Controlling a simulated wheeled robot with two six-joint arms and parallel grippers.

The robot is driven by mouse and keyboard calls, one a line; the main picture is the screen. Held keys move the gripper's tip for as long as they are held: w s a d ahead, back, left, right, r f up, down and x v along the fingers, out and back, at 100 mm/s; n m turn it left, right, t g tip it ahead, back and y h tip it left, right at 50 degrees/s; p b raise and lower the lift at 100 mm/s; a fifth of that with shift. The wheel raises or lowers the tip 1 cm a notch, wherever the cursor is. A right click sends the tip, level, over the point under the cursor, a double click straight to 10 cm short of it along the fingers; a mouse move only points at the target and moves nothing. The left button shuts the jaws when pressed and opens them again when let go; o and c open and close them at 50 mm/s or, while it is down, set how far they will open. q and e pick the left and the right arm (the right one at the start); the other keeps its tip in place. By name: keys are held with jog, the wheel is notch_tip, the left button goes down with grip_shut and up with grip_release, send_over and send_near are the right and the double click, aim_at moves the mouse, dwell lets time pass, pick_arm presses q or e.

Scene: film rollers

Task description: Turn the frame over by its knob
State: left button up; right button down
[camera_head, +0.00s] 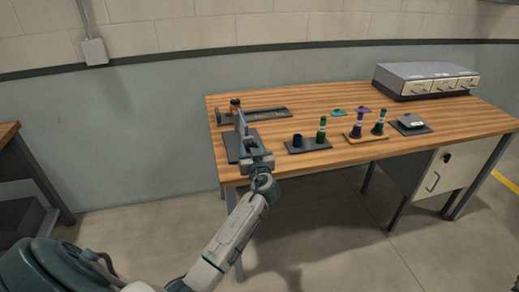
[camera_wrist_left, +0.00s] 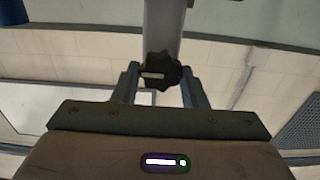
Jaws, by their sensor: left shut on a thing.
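A black lobed knob (camera_wrist_left: 162,72) with a white mark sits between the fingers of my left gripper (camera_wrist_left: 160,82) in the left wrist view. A grey upright post (camera_wrist_left: 163,25) rises behind the knob. In the head view my left gripper (camera_head: 250,143) is at the near left of the table, over a dark base plate (camera_head: 232,148), and is shut on the knob. A thin upright part (camera_head: 241,122) stands just beyond the gripper. The gripper hides the knob there, and I cannot clearly make out the frame. My right gripper is not in view.
A dark rail (camera_head: 265,114) lies behind the base plate on the wooden table (camera_head: 300,105). To the right are a dark tray (camera_head: 308,147) with a blue cup and green bottle, a wooden tray (camera_head: 365,137) with bottles, a small scale (camera_head: 410,124) and a drawer unit (camera_head: 425,79).

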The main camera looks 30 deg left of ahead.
pick_arm(q)
jog(key=shift+m, duration=0.4)
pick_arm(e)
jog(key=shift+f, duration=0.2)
pick_arm(q)
jog(key=m+b, duration=0.1)
jog(key=m, duration=0.1)
jog(key=shift+m, duration=0.4)
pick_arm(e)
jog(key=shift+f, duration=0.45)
pick_arm(q)
jog(key=m, duration=0.4)
jog(key=shift+w+d+m, duration=0.1)
jog(key=shift+m, duration=0.2)
jog(key=m+p, duration=0.1)
jog(key=m, duration=0.4)
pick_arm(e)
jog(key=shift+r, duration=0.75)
pick_arm(q)
jog(key=shift+f+m+p, duration=0.15)
jog(key=shift+m+p, duration=0.3)
jog(key=shift+m, duration=0.75)
jog(key=shift+f+m+p, duration=0.1)
jog(key=shift+m+p, duration=0.35)
jog(key=shift+m, duration=0.75)
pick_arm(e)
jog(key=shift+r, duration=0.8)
pick_arm(q)
jog(key=o, duration=1)
